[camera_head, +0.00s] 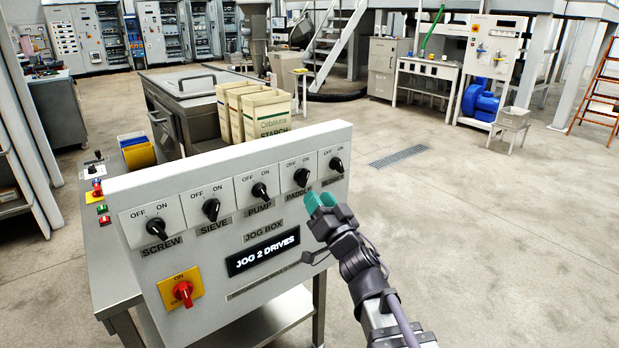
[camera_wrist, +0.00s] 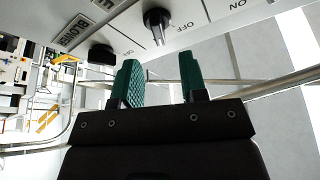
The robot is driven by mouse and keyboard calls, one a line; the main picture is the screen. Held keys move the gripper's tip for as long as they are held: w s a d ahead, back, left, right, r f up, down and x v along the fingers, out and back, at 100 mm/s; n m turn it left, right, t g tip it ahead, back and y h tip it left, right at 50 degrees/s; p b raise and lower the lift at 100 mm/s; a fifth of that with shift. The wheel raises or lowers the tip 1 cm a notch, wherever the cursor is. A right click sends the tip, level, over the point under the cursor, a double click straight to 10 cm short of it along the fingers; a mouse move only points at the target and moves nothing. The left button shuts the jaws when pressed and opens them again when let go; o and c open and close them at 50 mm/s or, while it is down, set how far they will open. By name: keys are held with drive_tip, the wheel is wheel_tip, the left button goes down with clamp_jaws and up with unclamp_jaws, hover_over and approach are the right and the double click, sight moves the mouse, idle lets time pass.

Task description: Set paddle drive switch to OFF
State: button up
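The paddle drive switch (camera_head: 301,177) is a black rotary knob, fourth from the left on the white jog box panel (camera_head: 215,240). OFF and ON are printed above it. In the wrist view the panel is upside down, and the paddle knob (camera_wrist: 157,22) is at the top centre with OFF to its right. Its pointer seems nearer ON, but I cannot tell for sure. My gripper (camera_head: 322,203) has teal fingers and is just in front of the panel, below and right of the paddle knob. In the wrist view my gripper (camera_wrist: 160,80) is open and empty, apart from the knob.
The blower knob (camera_head: 336,164) is close on the right, and the pump knob (camera_head: 260,191) on the left. A red rotary switch (camera_head: 183,292) is lower left on the panel.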

sight(307, 179)
drive_tip(key=p+x, duration=0.1)
drive_tip(key=x, duration=0.5)
clamp_jaws()
